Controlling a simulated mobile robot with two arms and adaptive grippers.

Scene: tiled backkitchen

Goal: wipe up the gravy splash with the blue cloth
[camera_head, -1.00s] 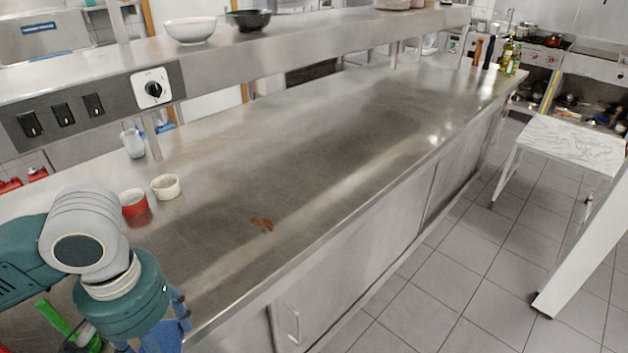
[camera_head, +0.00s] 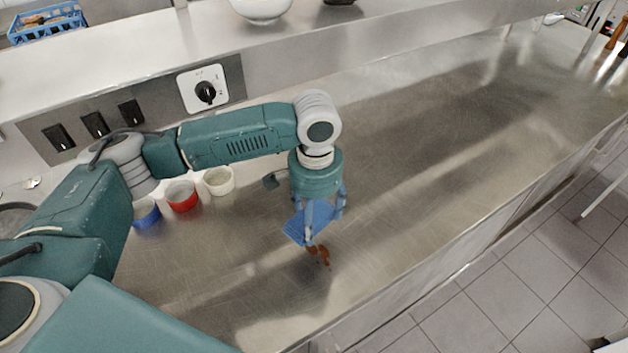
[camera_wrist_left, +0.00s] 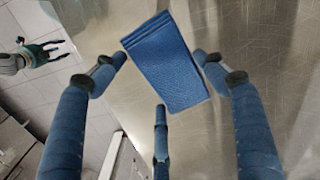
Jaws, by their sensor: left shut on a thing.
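The blue cloth (camera_head: 297,229) is folded and held by my left gripper (camera_head: 318,226), whose fingers are shut on it just above the steel counter. The left wrist view shows the cloth (camera_wrist_left: 170,62) flat between the blue fingers (camera_wrist_left: 172,90). The brown gravy splash (camera_head: 320,256) lies on the counter right at the fingertips, just in front of the cloth. I cannot tell whether the cloth touches the counter. The splash does not show in the left wrist view. My right gripper (camera_wrist_left: 58,52) shows small in the left wrist view, over the floor, with its fingers apart.
White (camera_head: 218,181), red (camera_head: 182,196) and blue (camera_head: 146,213) small bowls stand left of my left gripper, below my arm. A shelf (camera_head: 420,42) with a white bowl (camera_head: 262,8) runs behind. The counter (camera_head: 430,180) is clear to the right.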

